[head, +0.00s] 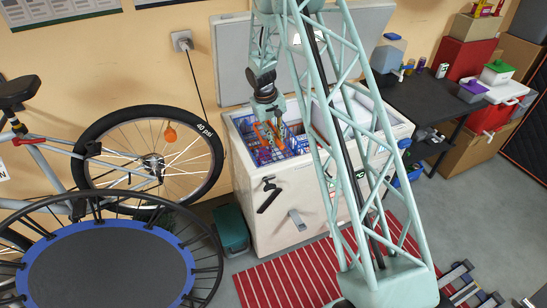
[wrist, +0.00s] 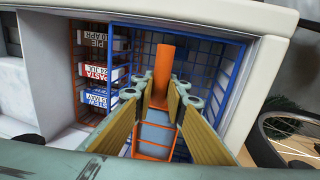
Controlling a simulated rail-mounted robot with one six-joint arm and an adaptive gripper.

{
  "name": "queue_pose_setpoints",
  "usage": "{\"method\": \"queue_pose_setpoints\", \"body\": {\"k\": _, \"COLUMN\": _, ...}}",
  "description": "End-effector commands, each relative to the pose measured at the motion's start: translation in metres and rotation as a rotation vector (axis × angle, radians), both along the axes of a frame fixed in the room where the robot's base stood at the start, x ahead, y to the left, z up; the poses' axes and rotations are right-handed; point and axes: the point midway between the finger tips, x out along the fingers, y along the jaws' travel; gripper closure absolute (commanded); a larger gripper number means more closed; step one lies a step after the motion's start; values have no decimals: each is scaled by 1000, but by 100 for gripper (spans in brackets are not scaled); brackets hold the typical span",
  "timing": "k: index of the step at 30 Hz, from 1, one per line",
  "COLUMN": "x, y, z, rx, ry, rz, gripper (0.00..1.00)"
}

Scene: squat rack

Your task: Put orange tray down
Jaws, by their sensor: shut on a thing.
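The orange tray (head: 263,134) is an orange wire frame inside the open white chest freezer (head: 275,205), at its left end. My gripper (head: 275,117) is above it, reaching down into the freezer. In the wrist view, my gripper (wrist: 160,98) is shut on an upright orange part of the orange tray (wrist: 164,62), between its two yellowish pads. Orange wires also show below the fingers. Whether the tray's underside touches anything is hidden.
A blue wire basket (wrist: 212,62) surrounds the tray area. Boxes with labels such as PASTA (wrist: 95,73) lie left of the fingers. The freezer lid (head: 230,60) stands open behind. A bicycle (head: 155,165) and a trampoline (head: 105,265) stand left; a dark table (head: 425,100) stands right.

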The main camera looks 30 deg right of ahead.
Motion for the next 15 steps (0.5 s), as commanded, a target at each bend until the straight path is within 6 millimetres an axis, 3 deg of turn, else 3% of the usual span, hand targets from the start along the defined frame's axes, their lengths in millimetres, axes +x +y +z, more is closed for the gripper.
{"method": "queue_pose_setpoints", "body": {"k": 15, "x": 0, "y": 0, "z": -55, "rx": 0, "ry": 1, "rz": 0, "gripper": 100}}
